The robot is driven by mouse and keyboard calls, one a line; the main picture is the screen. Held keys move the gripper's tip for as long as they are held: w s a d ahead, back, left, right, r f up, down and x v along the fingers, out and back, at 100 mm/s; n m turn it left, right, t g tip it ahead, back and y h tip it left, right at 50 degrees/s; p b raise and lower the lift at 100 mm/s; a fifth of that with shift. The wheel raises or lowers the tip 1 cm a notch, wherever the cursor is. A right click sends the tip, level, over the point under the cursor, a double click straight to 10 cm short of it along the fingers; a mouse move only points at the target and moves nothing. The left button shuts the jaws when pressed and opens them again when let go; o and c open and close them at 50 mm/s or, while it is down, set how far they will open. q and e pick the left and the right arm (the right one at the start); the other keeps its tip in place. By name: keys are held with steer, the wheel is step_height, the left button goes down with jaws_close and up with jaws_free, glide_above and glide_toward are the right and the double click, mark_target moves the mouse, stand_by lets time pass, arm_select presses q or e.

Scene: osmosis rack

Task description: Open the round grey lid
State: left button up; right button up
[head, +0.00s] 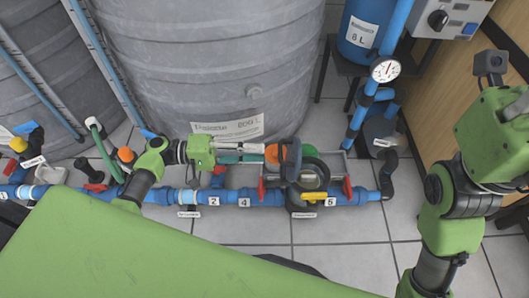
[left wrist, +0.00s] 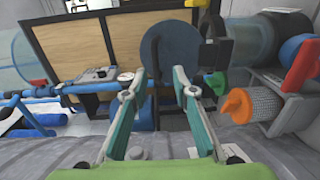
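The round grey lid (head: 291,158) stands up on its edge, dark blue-grey, above a round dark housing (head: 313,176) on the blue pipe line. In the left wrist view the lid (left wrist: 168,50) shows nearly face-on as a disc beyond the fingertips. My left gripper (head: 264,153) reaches in from the left with its fingers pointing at the lid. In the left wrist view its green fingers (left wrist: 159,74) are apart, with nothing seen held between them. Whether a fingertip touches the lid I cannot tell. My right arm is at the right; its gripper fingers do not show.
Large grey tanks (head: 205,65) stand behind the pipe (head: 265,197). An orange cap (left wrist: 250,103) and a green part (left wrist: 217,83) are close by the left gripper. Red and yellow valve handles (head: 315,196) stick out near the housing. A gauge (head: 385,69) stands at the right. Tiled floor in front is clear.

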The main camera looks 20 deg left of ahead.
arm_select(q)
steer(key=v, duration=0.8)
steer(key=shift+a, duration=0.3)
steer(key=shift+s, duration=0.1)
